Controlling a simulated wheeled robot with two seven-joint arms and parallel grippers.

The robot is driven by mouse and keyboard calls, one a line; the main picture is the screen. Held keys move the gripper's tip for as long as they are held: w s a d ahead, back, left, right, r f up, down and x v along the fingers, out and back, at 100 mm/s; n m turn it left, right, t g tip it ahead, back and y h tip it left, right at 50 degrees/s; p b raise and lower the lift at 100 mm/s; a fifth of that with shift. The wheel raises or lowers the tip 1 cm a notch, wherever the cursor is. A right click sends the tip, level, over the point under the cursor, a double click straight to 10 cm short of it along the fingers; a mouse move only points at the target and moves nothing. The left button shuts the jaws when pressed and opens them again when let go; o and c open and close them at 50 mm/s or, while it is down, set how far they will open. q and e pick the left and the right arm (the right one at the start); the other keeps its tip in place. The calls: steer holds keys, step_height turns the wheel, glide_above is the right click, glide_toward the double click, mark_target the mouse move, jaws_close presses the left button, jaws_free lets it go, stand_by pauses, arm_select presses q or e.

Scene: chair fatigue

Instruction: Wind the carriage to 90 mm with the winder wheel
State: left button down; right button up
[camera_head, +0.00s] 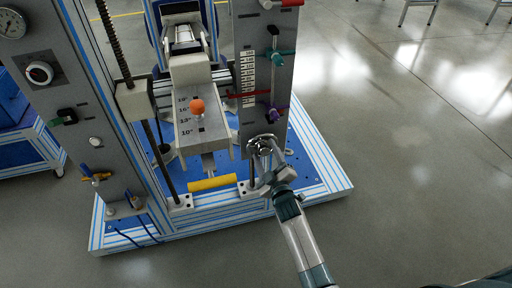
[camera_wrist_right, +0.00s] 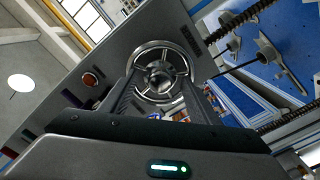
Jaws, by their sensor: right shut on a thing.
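The winder wheel (camera_head: 262,145) is a small metal handwheel low on the right grey panel. In the right wrist view the wheel (camera_wrist_right: 162,72) shows its round rim and spokes. My right gripper (camera_head: 268,158) reaches it from below right. The gripper's two fingers (camera_wrist_right: 163,98) are shut on the wheel in the wrist view. My left gripper is not in view.
A teal lever (camera_head: 279,53) and a purple knob (camera_head: 273,114) stick out of the right panel above the wheel. A yellow bar (camera_head: 212,183) lies at the front of the blue base (camera_head: 230,205). The left panel (camera_head: 62,95) carries gauges and knobs. Open floor lies to the right.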

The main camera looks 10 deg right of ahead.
steer(key=o, duration=0.6)
steer(key=shift+w+d+r, duration=0.2)
steer(key=shift+w+r, duration=0.4)
steer(key=shift+s+a+f+p, duration=0.1)
steer(key=shift+s+f+p, duration=0.05)
steer(key=shift+s+p, duration=0.3)
steer(key=shift+s+a+f+p, duration=0.15)
steer(key=shift+s+f+p, duration=0.3)
steer(key=shift+s+p, duration=0.15)
steer(key=shift+s+r, duration=0.1)
steer(key=shift+s, duration=1)
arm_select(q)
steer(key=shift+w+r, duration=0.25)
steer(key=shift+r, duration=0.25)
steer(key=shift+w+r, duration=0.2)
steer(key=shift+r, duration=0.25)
arm_select(e)
steer(key=shift+s, duration=0.1)
